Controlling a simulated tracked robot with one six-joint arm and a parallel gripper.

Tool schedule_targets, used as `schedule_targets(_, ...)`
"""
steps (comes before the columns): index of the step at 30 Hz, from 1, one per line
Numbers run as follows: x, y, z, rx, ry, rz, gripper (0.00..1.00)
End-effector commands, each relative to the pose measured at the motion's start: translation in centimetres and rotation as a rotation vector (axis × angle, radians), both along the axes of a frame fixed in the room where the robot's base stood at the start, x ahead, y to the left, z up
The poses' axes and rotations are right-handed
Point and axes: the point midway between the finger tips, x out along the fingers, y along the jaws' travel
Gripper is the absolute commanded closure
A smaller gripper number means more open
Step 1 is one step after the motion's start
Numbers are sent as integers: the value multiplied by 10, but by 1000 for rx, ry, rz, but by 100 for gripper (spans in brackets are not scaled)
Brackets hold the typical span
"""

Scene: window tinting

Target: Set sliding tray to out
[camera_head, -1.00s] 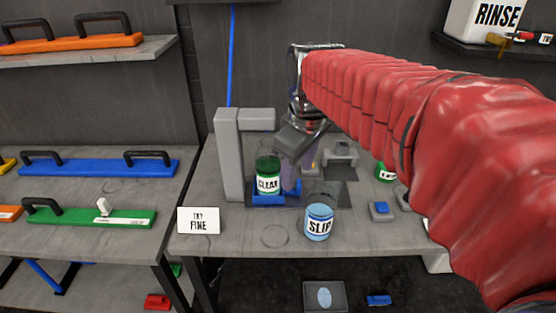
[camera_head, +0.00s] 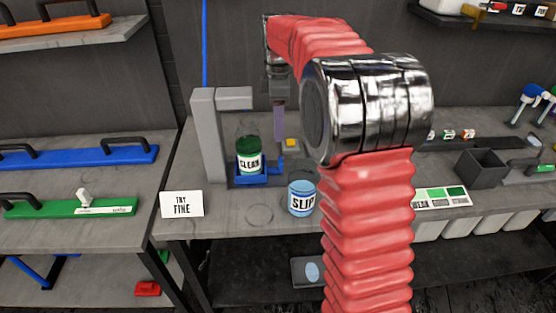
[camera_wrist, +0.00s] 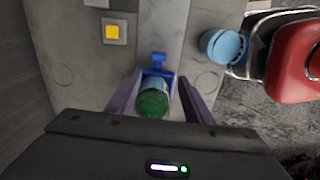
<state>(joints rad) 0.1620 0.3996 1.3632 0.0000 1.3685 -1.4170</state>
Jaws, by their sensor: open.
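The sliding tray is a small blue tray (camera_head: 249,181) on the bench beside a grey upright stand, with a blue tab (camera_head: 277,164) at its right. A green-and-white jar labelled CLEAR (camera_head: 249,160) stands on it. In the wrist view the tray (camera_wrist: 158,72) and its tab (camera_wrist: 158,58) show just past the jar's dark green top (camera_wrist: 152,104). My gripper (camera_wrist: 160,78) is open, its purple fingers on either side of the jar and tray in that view. In the head view my gripper (camera_head: 279,125) points down behind and right of the jar; contact cannot be told.
The grey stand (camera_head: 208,135) overhangs the jar. A blue SLIP jar (camera_head: 301,197) stands in front on the right. A yellow-topped button (camera_wrist: 112,32) is nearby. A TNY FINE card (camera_head: 182,204) stands at the left bench edge. My arm hides the middle bench.

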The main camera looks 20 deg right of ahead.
Motion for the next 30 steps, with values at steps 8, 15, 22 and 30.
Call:
schedule_targets(8,7,-3,-5,2,10,32,53)
schedule_targets(15,6,-3,-7,1,11,31,53)
schedule_targets(22,6,-3,-24,2,13,30,53)
schedule_targets(30,5,-3,-64,2,13,30,53)
